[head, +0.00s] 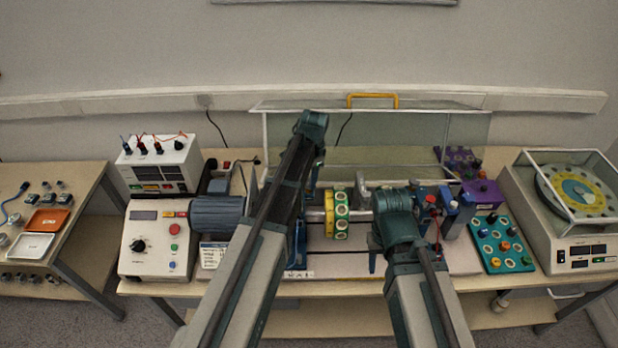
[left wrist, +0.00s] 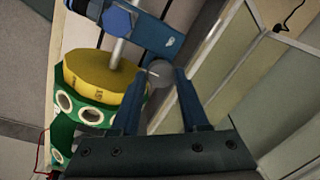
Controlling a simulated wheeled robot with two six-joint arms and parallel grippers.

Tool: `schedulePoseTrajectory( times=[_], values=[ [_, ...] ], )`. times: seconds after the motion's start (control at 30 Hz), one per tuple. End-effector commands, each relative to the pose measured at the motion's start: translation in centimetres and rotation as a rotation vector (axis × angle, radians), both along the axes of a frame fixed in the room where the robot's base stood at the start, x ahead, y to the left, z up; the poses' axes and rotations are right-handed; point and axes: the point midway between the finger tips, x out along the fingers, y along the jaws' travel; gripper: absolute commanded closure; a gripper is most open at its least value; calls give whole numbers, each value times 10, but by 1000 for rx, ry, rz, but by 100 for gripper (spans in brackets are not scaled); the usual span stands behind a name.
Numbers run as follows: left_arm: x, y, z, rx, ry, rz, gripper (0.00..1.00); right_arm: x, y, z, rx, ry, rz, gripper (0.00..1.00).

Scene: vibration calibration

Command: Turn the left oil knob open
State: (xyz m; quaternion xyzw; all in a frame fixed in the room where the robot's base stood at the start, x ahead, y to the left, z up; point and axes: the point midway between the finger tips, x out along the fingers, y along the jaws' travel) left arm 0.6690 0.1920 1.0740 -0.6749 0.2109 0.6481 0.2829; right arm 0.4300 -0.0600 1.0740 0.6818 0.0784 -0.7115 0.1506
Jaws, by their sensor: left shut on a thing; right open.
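My left gripper (left wrist: 160,78) is shut on a small grey rounded knob (left wrist: 161,73), which shows between its two dark blue fingers in the left wrist view. I take this to be the left oil knob, but its markings and turn angle cannot be read. In the head view my left arm reaches over the rig, and its gripper (head: 312,185) is mostly hidden behind the wrist. A blue block (left wrist: 140,28) with a shaft lies beyond the fingers. My right gripper (head: 373,257) is open, low in front of the rig and right of the yellow disc; its fingers are partly hidden.
A yellow disc (left wrist: 100,82) with a green holed ring (left wrist: 90,112) sits close left of my left fingers. A clear guard (head: 375,130) with a yellow handle stands behind the rig. A motor (head: 217,216) is at left, a teal tray (head: 497,259) at right.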

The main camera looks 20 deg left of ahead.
Motion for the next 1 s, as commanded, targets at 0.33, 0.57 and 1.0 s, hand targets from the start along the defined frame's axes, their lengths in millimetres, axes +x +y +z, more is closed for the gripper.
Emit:
schedulePoseTrajectory(
  times=[0.33, 0.57, 1.0],
  values=[
    [0, 0, 0, 1, 0, -5, 100, 0, 0, 0, 0, 0, 0, 50],
    [0, 0, 0, 0, 0, -4, 26, 0, 0, 0, 0, 0, 0, 50],
    [0, 0, 6, 0, 0, -3, 26, 0, 0, 6, 0, 0, -1, 50]
  ],
)
